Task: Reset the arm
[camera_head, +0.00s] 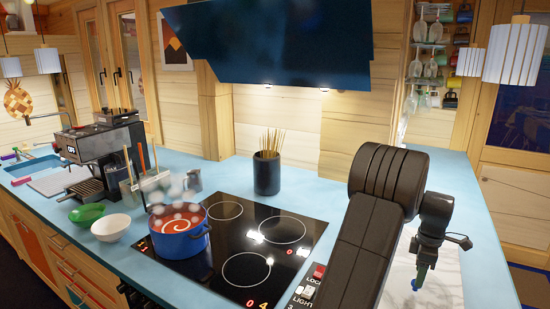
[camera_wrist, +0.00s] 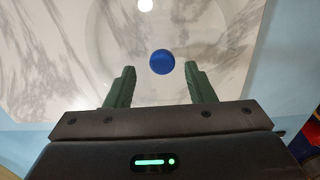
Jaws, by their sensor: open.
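My gripper (camera_head: 420,276) hangs at the end of my black arm at the right of the head view, pointing down over a white marbled slab (camera_head: 440,284) on the blue counter. In the wrist view, my gripper (camera_wrist: 160,84) shows two green fingers spread wide apart, with nothing held between them. A small round blue thing (camera_wrist: 162,62) lies on the pale marbled surface just beyond the fingertips. In the head view, a bit of blue shows by the fingertips, partly hidden by my gripper.
A blue pot (camera_head: 180,242) of red soup steams on the black cooktop (camera_head: 262,235). A dark utensil holder (camera_head: 267,175) stands behind it. A white bowl (camera_head: 111,228), green bowl (camera_head: 87,213) and coffee machine (camera_head: 100,148) stand left. A dark hood (camera_head: 285,45) overhangs the cooktop.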

